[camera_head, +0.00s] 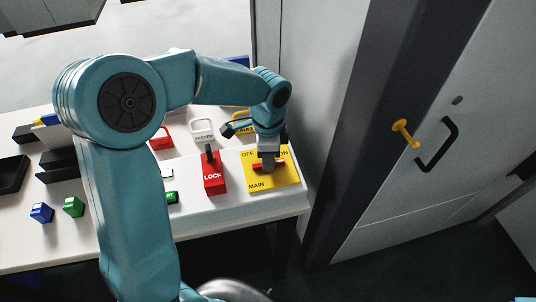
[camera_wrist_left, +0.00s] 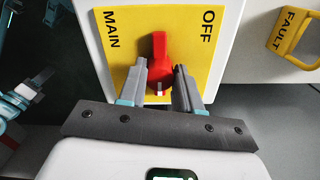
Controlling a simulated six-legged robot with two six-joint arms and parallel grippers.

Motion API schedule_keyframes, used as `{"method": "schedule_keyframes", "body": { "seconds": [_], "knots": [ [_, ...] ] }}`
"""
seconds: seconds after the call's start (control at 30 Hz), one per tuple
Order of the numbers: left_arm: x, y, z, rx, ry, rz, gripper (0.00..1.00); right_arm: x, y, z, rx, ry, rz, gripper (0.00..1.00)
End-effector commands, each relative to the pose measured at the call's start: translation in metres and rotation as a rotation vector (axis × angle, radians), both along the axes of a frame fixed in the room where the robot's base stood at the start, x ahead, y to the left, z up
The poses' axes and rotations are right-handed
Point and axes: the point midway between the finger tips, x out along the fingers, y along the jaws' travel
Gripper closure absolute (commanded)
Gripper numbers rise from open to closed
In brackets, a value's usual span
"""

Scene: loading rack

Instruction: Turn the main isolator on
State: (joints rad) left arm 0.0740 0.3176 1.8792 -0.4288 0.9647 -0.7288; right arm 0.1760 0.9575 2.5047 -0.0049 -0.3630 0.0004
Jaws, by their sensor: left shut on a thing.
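The main isolator is a yellow plate (camera_head: 258,185) marked MAIN, OFF and ON, at the right end of the white panel. It also shows in the left wrist view (camera_wrist_left: 186,25). Its red handle (camera_head: 256,168) lies crosswise in the head view. In the left wrist view the handle (camera_wrist_left: 159,58) points down towards my gripper, its white-marked tip between the fingers. My left gripper (camera_head: 268,163) reaches down from above and is shut on the handle; its fingers (camera_wrist_left: 169,88) stand either side of it. The ON mark is hidden in the left wrist view.
A red LOCK block (camera_head: 213,178) with a dark lever stands just left of the plate. Behind are a white tag (camera_head: 202,134), a red one (camera_head: 160,139) and a yellow FAULT tag (camera_wrist_left: 290,32).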

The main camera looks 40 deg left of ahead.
Motion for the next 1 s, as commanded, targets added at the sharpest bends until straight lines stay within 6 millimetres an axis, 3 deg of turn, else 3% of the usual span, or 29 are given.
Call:
{"method": "schedule_keyframes", "body": {
  "seconds": [0.13, 0.17, 0.23, 0.63, 0.77, 1.0],
  "knots": [
    [0.002, 0.001, 0.003, 0.002, -0.009, 0.003, 0.97, 0.000, 0.000, 0.001, 0.000, 0.000, 0.000, 1.00],
    [0.002, 0.001, 0.003, 0.002, -0.010, 0.003, 0.63, 0.000, 0.000, 0.001, 0.000, 0.000, 0.000, 1.00],
    [0.002, 0.001, 0.003, 0.002, -0.009, 0.003, 0.41, 0.000, 0.000, 0.001, 0.000, 0.000, 0.000, 1.00],
    [0.001, 0.001, 0.010, 0.001, -0.007, 0.003, 0.41, 0.000, 0.000, 0.000, 0.000, 0.000, 0.000, 1.00],
    [0.001, 0.000, 0.034, 0.002, -0.010, 0.003, 0.41, 0.000, 0.000, -0.001, 0.000, 0.000, 0.000, 1.00],
    [0.001, 0.000, 0.099, 0.001, -0.012, 0.002, 0.41, 0.000, 0.000, 0.000, 0.000, 0.000, 0.000, 1.00]
  ]
}}
